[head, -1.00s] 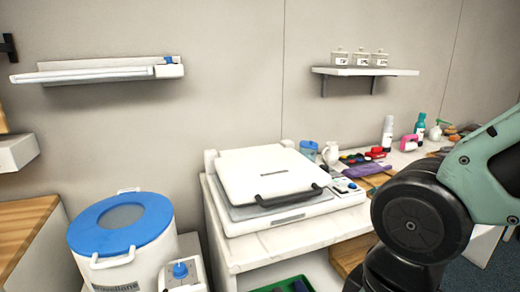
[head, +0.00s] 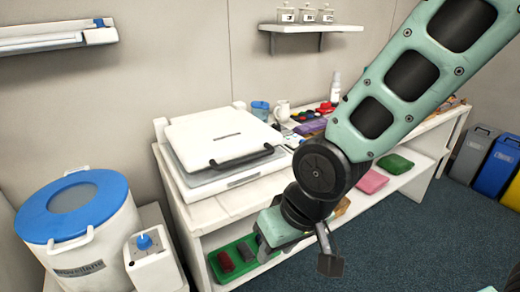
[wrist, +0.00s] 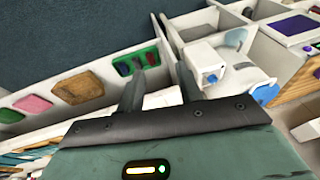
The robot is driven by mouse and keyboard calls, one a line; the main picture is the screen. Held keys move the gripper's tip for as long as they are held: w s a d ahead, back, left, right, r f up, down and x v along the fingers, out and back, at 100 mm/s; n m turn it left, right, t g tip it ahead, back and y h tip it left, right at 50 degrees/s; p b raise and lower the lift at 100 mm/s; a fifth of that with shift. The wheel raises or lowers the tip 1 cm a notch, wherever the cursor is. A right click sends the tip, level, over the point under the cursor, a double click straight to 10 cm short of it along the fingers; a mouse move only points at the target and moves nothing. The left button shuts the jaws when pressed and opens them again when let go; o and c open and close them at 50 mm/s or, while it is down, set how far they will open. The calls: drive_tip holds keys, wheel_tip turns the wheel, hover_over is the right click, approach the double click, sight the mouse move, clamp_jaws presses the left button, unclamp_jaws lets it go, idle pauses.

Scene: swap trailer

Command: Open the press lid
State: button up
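The press is a white machine on a white bench. The press cannot be made out clearly in the wrist view.
A white drum with a blue lid (head: 78,205) and a small white box (head: 152,258) stand left of the bench. A green tray (head: 236,258) lies on the lower shelf. Bottles and coloured items crowd the benchtop to the right. Blue floor is clear in front.

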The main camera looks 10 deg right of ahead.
drive_tip(key=w+m+t+y+p, duration=0.1)
drive_tip(key=w+m+t+p, duration=0.1)
drive_tip(key=w+m, duration=0.3)
drive_tip(key=m+t+y+b, duration=0.1)
drive_tip(key=m+t+b, duration=0.2)
drive_tip(key=m+t, duration=0.9)
approach(252, 160)
drive_tip(key=s, duration=0.1)
drive_tip(key=s+d+r+g, duration=0.1)
drive_tip(key=s, duration=0.1)
drive_tip(key=shift+d+r+m, duration=0.15)
drive_tip(key=shift+d+m, duration=0.05)
drive_tip(key=shift+m, duration=0.1)
drive_tip(key=b+x, duration=0.4)
drive_tip(key=x, duration=1)
drive_tip(key=shift+w+a+r+b, duration=0.1)
drive_tip(key=shift+w+a+b, duration=0.1)
drive_tip(key=shift+b, duration=0.2)
